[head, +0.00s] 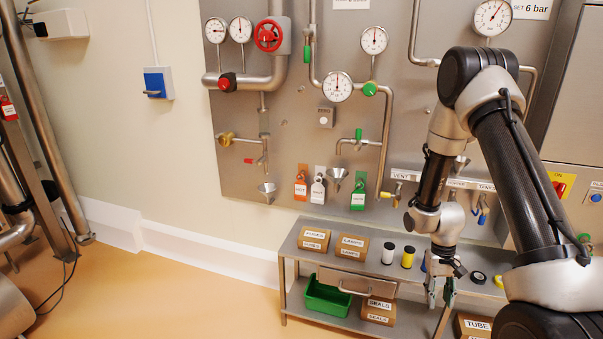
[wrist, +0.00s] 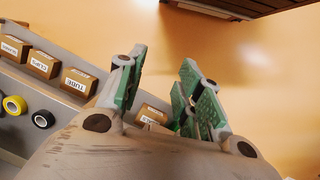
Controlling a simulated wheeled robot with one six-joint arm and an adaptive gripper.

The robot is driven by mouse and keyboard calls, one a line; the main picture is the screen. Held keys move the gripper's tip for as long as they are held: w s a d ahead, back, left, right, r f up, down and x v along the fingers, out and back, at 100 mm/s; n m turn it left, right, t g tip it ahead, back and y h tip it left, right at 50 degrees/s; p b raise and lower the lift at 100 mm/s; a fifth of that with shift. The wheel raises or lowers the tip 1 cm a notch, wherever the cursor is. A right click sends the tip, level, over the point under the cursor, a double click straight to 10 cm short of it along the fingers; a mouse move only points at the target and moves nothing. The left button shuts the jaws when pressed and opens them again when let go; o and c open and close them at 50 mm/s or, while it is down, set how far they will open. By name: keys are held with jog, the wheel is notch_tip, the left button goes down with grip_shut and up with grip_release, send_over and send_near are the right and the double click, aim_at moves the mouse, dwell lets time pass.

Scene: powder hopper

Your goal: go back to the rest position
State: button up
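My gripper (head: 440,290) hangs at the end of my arm in front of the metal shelf bench (head: 345,281), pointing down. In the wrist view my gripper (wrist: 160,100) shows two green-padded fingers spread apart with an empty gap between them. Nothing is held. In the head view my arm covers the right part of the wall panel and part of the bench.
The bench top carries boxes (head: 314,239), a black-and-white spool (head: 388,253), a yellow spool (head: 408,257) and tape rolls (head: 478,278). A green bin (head: 327,297) sits on the lower shelf. The steel panel (head: 300,130) holds gauges and valves.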

jog(key=s+a+r+t, duration=0.1)
jog(key=s+r, duration=0.5)
jog(key=r, duration=0.7)
jog(key=s+a+r+t, duration=0.1)
jog(key=s+r+t, duration=0.2)
jog(key=r, duration=1.1)
jog(key=s+a+r+n+t, duration=0.1)
jog(key=s+r+t, duration=0.2)
jog(key=s+r, duration=0.6)
notch_tip(320, 180, up, 6)
jog(key=shift+s+f+y, duration=0.25)
jog(key=shift+s+y, duration=0.05)
